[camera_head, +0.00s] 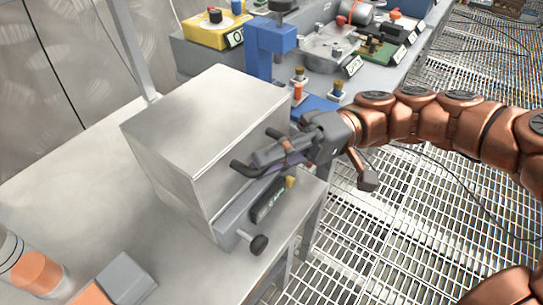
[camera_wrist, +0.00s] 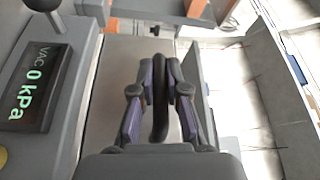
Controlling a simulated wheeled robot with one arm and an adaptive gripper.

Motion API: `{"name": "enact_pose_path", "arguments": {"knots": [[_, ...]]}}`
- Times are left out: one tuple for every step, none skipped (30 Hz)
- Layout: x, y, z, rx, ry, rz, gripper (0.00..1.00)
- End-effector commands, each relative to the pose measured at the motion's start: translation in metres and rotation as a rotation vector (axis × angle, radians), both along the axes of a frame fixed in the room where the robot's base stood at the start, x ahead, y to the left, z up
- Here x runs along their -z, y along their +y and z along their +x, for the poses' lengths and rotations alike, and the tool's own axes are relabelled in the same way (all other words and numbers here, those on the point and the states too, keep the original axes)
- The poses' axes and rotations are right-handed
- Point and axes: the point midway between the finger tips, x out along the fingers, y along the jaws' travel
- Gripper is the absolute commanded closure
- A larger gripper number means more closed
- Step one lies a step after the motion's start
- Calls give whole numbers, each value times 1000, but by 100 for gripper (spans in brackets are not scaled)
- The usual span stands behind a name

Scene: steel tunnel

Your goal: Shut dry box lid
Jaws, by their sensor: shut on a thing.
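The dry box (camera_head: 200,115) is a brushed metal box on the bench, with a dark bar handle (camera_head: 241,168) on its front. My gripper (camera_head: 268,155) is at that front and shut on the handle. In the wrist view the black handle (camera_wrist: 160,100) stands between my two fingers (camera_wrist: 160,92), with a pad on each side. A grey panel (camera_wrist: 112,75) lies behind the handle. My gripper and the handle cover part of the front in the head view. I cannot tell whether there is a gap at the lid's edge.
Below the handle is a base with a gauge (camera_head: 268,198) reading VAC 0 kPa in the wrist view (camera_wrist: 38,88), and a black knob (camera_head: 259,245). A blue block (camera_head: 270,45) and several instruments stand behind. Orange items (camera_head: 38,272) are at lower left. Grated floor (camera_head: 400,230) lies right.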

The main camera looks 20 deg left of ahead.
Motion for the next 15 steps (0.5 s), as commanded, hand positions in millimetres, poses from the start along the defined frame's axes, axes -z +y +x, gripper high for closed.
{"name": "enact_pose_path", "arguments": {"knots": [[4,-1,0,0,-5,-8,100],[4,-1,0,0,-6,-9,83],[5,0,0,0,-6,-9,79],[5,-1,0,0,-5,-8,76],[4,0,0,0,-5,-8,75],[4,0,0,-1,-5,-7,75],[4,0,0,-1,-5,-7,75],[4,0,0,-1,-5,-7,75],[4,0,0,-1,-4,-6,75],[3,0,0,-1,-4,-6,75],[3,0,0,-1,-4,-6,75],[3,0,1,0,-3,-5,75],[3,-1,1,0,-3,-5,75],[3,-1,2,0,-3,-5,75],[3,-2,3,1,-3,-5,75]]}}
